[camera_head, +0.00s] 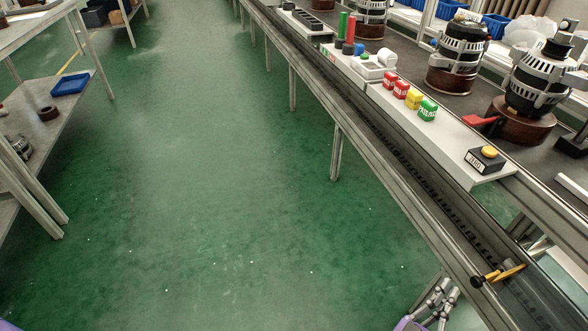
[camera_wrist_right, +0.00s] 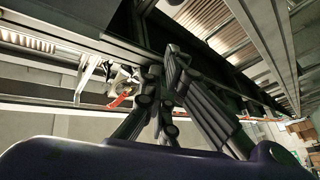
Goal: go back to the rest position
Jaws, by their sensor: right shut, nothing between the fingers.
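My right gripper (camera_head: 446,290) shows at the bottom right of the head view, low beside the near side of the conveyor line (camera_head: 385,170). Its grey fingers are shut with nothing between them. In the right wrist view the fingers of the right gripper (camera_wrist_right: 165,75) come together at the middle, with dark beams and frames behind them. It touches nothing that I can make out. My left gripper does not show; only a small purple patch of my own body shows at the bottom left corner.
The conveyor line runs along the right, carrying alternators (camera_head: 457,55), colored blocks (camera_head: 404,90) and a yellow button box (camera_head: 487,158). An orange-yellow lever (camera_head: 508,272) sits near the right gripper. A shelf with a blue tray (camera_head: 70,84) stands left. The green floor (camera_head: 200,180) between is clear.

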